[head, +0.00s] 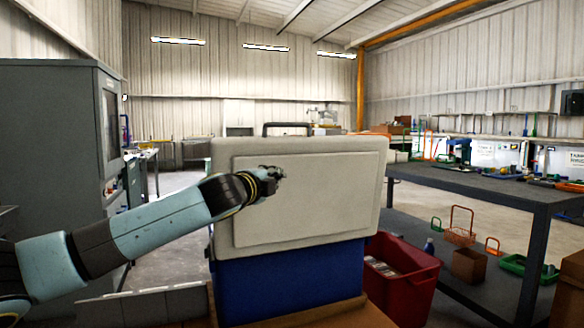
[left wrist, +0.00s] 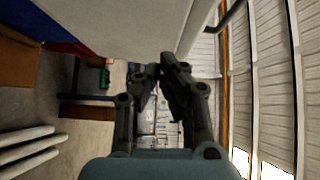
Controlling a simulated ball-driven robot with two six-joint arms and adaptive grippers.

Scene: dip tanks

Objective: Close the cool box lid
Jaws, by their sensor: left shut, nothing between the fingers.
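The cool box has a blue body (head: 290,285) and a pale grey lid (head: 335,200). The lid stands raised, its broad panelled face towards me, above the body. A dark handle (head: 287,126) shows over the lid's top edge. My left gripper (head: 274,172) is in front of the lid's upper middle, shut and empty. In the left wrist view, my left gripper (left wrist: 162,72) has its fingers close together beside the lid (left wrist: 140,22). I cannot tell whether it touches the lid. The box's inside is hidden. My right gripper is not in view.
A red bin (head: 405,285) stands just right of the cool box. A dark workbench (head: 450,182) with tools is farther right, baskets beneath it. A tall grey cabinet (head: 50,150) is at the left. The floor behind the box is partly open.

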